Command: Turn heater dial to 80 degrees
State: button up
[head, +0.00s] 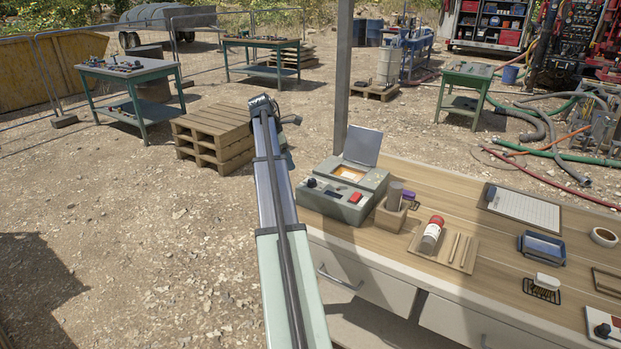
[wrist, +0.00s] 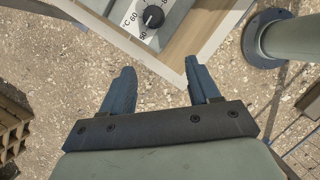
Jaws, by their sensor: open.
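The heater (head: 345,190) is a grey-green box with a raised lid, at the left end of the wooden bench. Its black dial (head: 312,183) sits on the front left of the box. In the wrist view the dial (wrist: 152,16) is at the top, on a pale plate with "°C", "60" and other marks partly cropped or unclear. A white line shows on the knob, but its exact reading is unclear. My gripper (wrist: 158,72) is open and empty, with its two blue fingers apart from the dial. In the head view my arm mostly hides the gripper.
A red button (head: 355,197) is on the heater's front right. A holder (head: 391,215) and a red-and-white bottle (head: 432,234) stand to the right. A grey post (wrist: 290,38) rises near the bench edge. Open gravel lies left of the bench, with stacked pallets (head: 213,137) beyond.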

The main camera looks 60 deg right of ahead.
aim_at(312, 180)
notch_tip(312, 180, up, 4)
jog(key=s+d, duration=0.2)
jog(key=x, duration=1.3)
jog(key=shift+d+f, duration=0.3)
jog(key=c, duration=1)
